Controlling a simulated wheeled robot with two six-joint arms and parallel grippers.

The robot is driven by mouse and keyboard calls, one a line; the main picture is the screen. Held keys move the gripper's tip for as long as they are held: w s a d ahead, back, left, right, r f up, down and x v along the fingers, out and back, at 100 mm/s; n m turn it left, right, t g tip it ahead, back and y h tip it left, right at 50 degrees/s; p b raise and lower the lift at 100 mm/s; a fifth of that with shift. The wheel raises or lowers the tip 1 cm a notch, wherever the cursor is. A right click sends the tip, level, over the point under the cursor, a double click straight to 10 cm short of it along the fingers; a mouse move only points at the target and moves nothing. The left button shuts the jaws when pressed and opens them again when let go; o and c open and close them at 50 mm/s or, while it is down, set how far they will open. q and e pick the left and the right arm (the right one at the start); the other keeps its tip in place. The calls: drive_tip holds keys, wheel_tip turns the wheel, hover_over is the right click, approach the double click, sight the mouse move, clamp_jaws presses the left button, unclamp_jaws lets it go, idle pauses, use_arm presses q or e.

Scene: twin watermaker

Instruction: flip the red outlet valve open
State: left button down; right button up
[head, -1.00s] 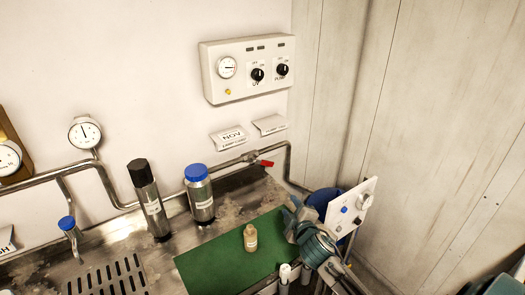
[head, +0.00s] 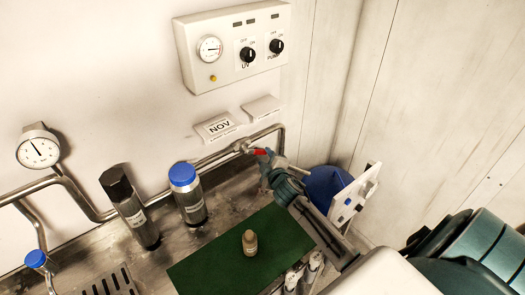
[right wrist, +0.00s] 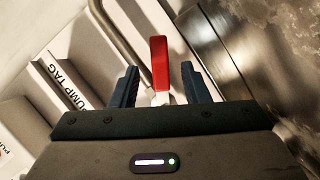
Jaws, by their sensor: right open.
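The red outlet valve handle (head: 261,152) sits on the metal pipe along the back wall, near the pipe's right bend. My right gripper (head: 266,163) is right at the handle in the head view. In the right wrist view the red handle (right wrist: 159,62) stands between the two open fingers (right wrist: 158,85), with a gap visible on each side. The valve body is partly hidden behind the gripper. My left gripper is not in view.
A control box (head: 235,46) with a gauge and two knobs hangs above. A blue-capped cylinder (head: 187,192) and a black-capped cylinder (head: 130,207) stand left of the valve. A small bottle (head: 250,243) stands on the green mat (head: 205,270). A white panel (head: 352,200) is at right.

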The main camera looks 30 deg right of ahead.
sight(262, 153)
drive_tip(key=x, duration=0.2)
drive_tip(key=shift+w, duration=0.25)
drive_tip(key=shift+w+d+p, duration=0.15)
drive_tip(key=shift+w+p, duration=0.15)
drive_tip(key=shift+p, duration=0.05)
drive_tip(key=shift+w+f, duration=0.15)
drive_tip(key=shift+w, duration=0.1)
clamp_jaws()
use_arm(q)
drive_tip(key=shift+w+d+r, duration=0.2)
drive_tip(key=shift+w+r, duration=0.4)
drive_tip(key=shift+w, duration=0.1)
use_arm(e)
drive_tip(key=shift+d, duration=0.1)
